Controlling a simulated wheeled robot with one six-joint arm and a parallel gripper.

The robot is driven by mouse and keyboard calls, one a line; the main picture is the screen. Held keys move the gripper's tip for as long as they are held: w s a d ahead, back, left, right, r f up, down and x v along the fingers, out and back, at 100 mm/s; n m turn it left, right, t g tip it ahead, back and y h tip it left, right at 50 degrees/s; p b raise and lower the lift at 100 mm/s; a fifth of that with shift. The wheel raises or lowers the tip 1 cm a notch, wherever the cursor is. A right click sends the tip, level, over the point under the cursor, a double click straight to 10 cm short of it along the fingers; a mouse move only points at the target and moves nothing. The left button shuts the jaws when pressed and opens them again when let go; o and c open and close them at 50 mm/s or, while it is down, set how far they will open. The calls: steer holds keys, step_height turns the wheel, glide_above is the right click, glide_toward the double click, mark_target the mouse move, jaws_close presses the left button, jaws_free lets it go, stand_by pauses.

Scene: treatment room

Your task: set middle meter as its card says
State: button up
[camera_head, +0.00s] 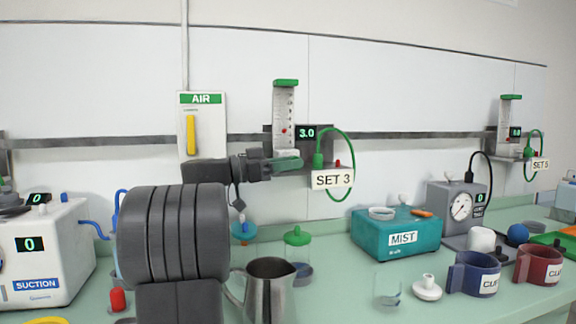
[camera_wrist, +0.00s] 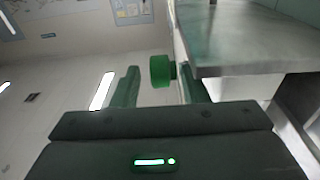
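The middle meter (camera_head: 284,115) is a clear upright tube with a green cap on the wall rail. Its display (camera_head: 306,133) reads 3.0. Its card (camera_head: 333,180) says SET 3 and hangs beside a looped green hose. My gripper (camera_head: 288,163) is just below the tube, at the meter's base. In the wrist view a green knob (camera_wrist: 161,71) shows between the two green fingers of my gripper (camera_wrist: 158,78). The fingers are apart, with a clear gap on the knob's left side. The knob is hidden in the head view.
Another meter (camera_head: 509,125) with a SET 5 card is at the far right. An AIR panel (camera_head: 202,125) with a yellow lever is left of my gripper. Below, the counter holds a steel jug (camera_head: 270,287), a teal MIST box (camera_head: 395,232), cups and a SUCTION unit (camera_head: 45,255).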

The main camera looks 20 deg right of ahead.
step_height(320, 180, up, 10)
steer(key=p, duration=0.2)
steer(key=shift+f+p, duration=0.15)
steer(key=shift+p, duration=0.15)
steer(key=shift+f, duration=0.1)
stand_by(1.7)
step_height(320, 180, down, 10)
steer(key=b, duration=0.2)
steer(key=shift+r, duration=0.25)
steer(key=shift+f, duration=0.15)
